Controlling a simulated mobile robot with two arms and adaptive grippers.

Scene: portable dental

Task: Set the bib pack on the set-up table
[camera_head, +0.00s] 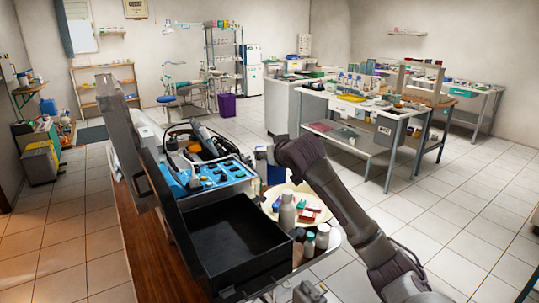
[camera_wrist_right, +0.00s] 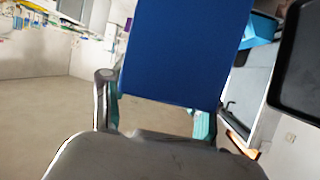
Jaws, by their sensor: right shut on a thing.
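A flat blue pack, which looks like the bib pack (camera_wrist_right: 185,50), fills the upper middle of the right wrist view. My right gripper (camera_wrist_right: 155,115) is shut on it, with a finger at each side. In the head view my right gripper (camera_head: 264,156) is beside the blue dental unit, and a small blue part of the pack (camera_head: 276,175) shows below it. My left gripper is out of view. Which table is the set-up table is not certain; a metal table (camera_head: 402,112) with a yellow tray and small items stands at the right.
An open black case (camera_head: 232,243) and a blue dental unit (camera_head: 213,178) are on the near wooden surface. A round cream tray (camera_head: 315,190) with small packs, and several bottles (camera_head: 287,211), stand close to my right arm. Tiled floor (camera_head: 455,185) is clear at right.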

